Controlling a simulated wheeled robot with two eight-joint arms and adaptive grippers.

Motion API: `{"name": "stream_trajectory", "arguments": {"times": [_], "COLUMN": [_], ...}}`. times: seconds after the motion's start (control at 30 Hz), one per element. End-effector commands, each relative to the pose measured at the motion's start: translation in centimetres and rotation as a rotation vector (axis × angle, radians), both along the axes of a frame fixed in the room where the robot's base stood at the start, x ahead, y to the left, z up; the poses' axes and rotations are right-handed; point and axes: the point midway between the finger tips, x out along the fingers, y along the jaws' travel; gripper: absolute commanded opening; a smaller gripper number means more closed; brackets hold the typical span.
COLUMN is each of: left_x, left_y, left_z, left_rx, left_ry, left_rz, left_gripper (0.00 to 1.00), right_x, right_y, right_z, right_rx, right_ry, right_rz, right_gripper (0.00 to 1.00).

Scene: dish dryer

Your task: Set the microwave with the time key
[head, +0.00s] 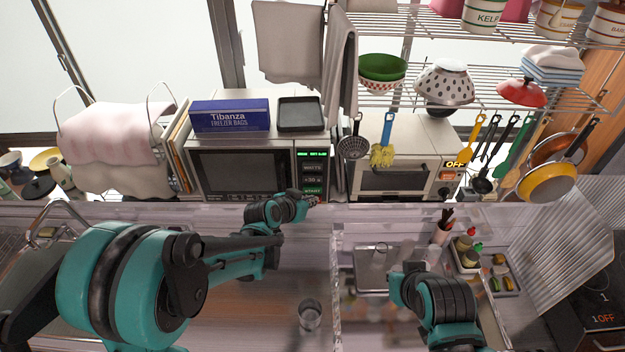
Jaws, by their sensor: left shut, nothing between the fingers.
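The microwave (240,168) stands at the back of the counter with its door shut. Its control panel (312,172) is on the right of its front, with a lit green display (312,154) at the top. Below the display are keys that seem to read WATTS, +30 s (312,180) and START; the lettering is small. My left gripper (313,200) is shut and empty, just below the panel in the picture. I cannot tell whether it touches the microwave.
A blue freezer bag box (231,116) and a dark tray (301,114) lie on the microwave. A toaster oven (395,181) stands to its right, with hanging utensils in front. A glass (310,314) stands on the near counter.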

Motion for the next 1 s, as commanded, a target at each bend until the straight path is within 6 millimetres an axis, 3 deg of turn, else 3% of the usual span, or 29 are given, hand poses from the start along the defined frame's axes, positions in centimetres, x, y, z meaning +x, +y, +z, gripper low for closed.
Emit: {"name": "stream_trajectory", "arguments": {"times": [0.2,0.4,1.0], "left_x": [3.1,4.7,5.2], "left_y": [0.1,0.0,0.0], "left_z": [0.0,-0.1,0.0], "left_rx": [-0.001,-0.001,0.000], "left_ry": [-0.001,0.000,0.001], "left_rz": [0.001,0.001,0.001], "left_gripper": [0.00,0.00,0.00], "right_x": [0.0,0.0,0.0], "right_y": [0.0,0.0,0.0], "right_z": [0.2,-0.1,-0.2], "right_rx": [0.000,0.000,0.000], "right_ry": [0.000,0.000,0.000], "right_rz": [0.000,0.000,0.000], "right_gripper": [0.00,0.00,0.00]}}
